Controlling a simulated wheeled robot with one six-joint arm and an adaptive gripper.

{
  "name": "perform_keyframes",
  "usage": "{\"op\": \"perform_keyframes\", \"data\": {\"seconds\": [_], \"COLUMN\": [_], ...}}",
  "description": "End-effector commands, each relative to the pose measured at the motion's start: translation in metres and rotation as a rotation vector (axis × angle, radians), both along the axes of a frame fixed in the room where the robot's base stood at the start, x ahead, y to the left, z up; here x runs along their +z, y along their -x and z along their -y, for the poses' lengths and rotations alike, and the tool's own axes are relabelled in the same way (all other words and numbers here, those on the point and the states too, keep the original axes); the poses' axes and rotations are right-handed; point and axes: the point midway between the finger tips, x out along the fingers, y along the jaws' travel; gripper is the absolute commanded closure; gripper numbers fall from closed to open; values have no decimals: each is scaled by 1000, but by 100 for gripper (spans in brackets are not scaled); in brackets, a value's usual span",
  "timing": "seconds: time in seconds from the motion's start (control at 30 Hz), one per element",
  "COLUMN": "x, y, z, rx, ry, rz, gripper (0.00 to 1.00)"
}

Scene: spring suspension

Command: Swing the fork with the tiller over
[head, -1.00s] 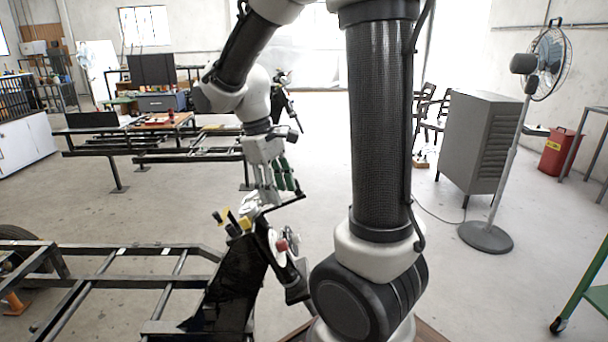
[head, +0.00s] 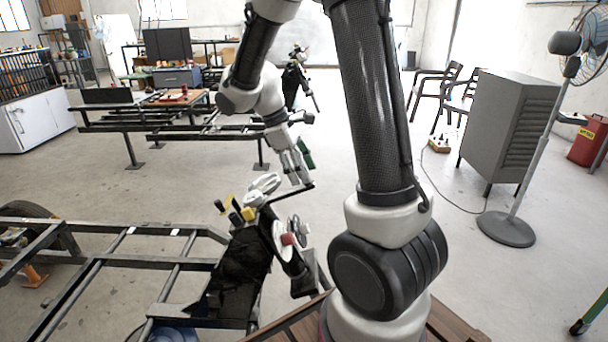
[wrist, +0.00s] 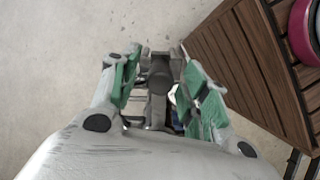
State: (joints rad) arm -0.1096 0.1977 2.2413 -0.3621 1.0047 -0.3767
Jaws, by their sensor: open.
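The fork assembly (head: 235,275) is a black, upright-leaning part at the end of the dark chassis frame, with yellow pieces, pale parts and a red-centred disc. The tiller (head: 292,191) looks like a thin dark bar from its top, ending at the right. My gripper (head: 297,168) hangs just above the bar's right part, pointing down. In the wrist view my gripper (wrist: 160,88) is open, its green-padded fingers on either side of a dark upright piece (wrist: 159,72), probably the tiller. I cannot tell whether the fingers touch it.
The chassis frame (head: 88,270) runs along the lower left. A wooden slatted platform (wrist: 240,65) lies close at right in the wrist view. A grey cabinet (head: 510,120) and a fan (head: 507,228) stand at right.

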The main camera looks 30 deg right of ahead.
Motion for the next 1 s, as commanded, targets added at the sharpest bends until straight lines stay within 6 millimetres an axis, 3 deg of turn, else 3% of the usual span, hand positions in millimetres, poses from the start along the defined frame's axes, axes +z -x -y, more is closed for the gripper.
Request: {"op": "perform_keyframes", "data": {"seconds": [0.17, 0.43, 0.7, 1.0], "x": [-15, -17, -17, -16], "y": [4, 4, 4, 2], "z": [6, 6, 6, -3], "rx": [0, 0, -1, 1], "ry": [0, -1, 0, 3], "rz": [0, 1, 1, 6], "gripper": [54, 54, 100, 100]}}
